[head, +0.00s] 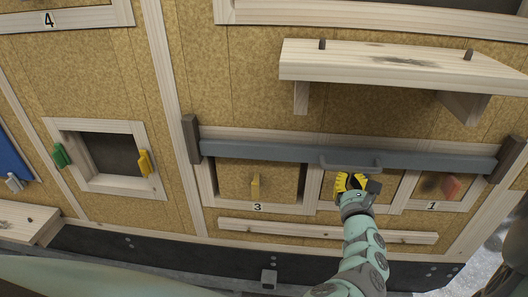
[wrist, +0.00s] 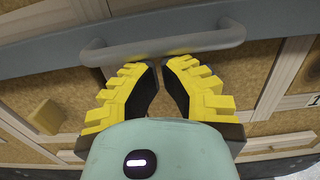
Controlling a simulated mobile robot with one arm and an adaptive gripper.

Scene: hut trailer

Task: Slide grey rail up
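The grey rail (head: 250,151) is a long blue-grey bar lying across the front of the compartment openings in the head view, its ends at two dark brown wooden blocks. My gripper (head: 351,180), with yellow ridged fingers, is just below the handle. In the wrist view its fingertips (wrist: 160,64) are drawn close together, with nothing seen between them, just under the handle's bar. I cannot tell whether they touch it.
A wooden shelf (head: 345,73) juts out above the rail. A framed opening (head: 112,156) with green and yellow tabs is at left.

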